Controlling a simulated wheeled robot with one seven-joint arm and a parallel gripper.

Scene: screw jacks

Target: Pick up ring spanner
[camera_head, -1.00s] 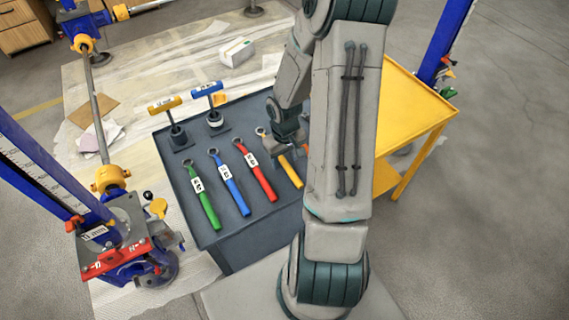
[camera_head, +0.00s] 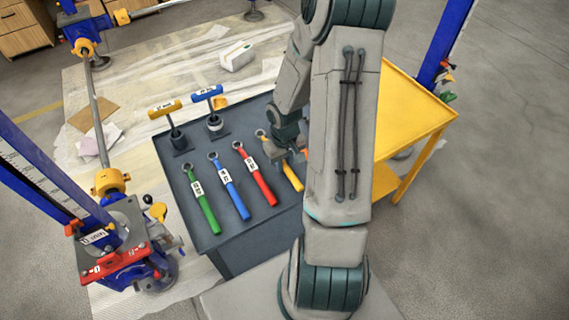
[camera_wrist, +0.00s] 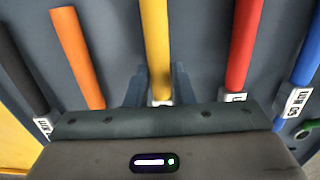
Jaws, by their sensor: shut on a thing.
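Several ring spanners lie side by side on the dark grey top of a cart. In the head view these are a green one (camera_head: 205,208), a blue one (camera_head: 233,192), a red one (camera_head: 260,182) and a yellow one (camera_head: 292,177). My gripper (camera_wrist: 160,88) is at the yellow spanner, which also shows in the wrist view (camera_wrist: 155,40), with one finger on each side of its handle near the white label. It is shut on it. I cannot tell whether the spanner is clear of the top. My arm hides the cart's right part in the head view.
In the wrist view an orange spanner (camera_wrist: 78,58) and a red one (camera_wrist: 244,45) flank the yellow one, with a dark handle further left. Two T-handled tools (camera_head: 168,112) (camera_head: 210,98) stand behind. A yellow table (camera_head: 410,115) stands to the right, a blue jack post (camera_head: 45,175) to the left.

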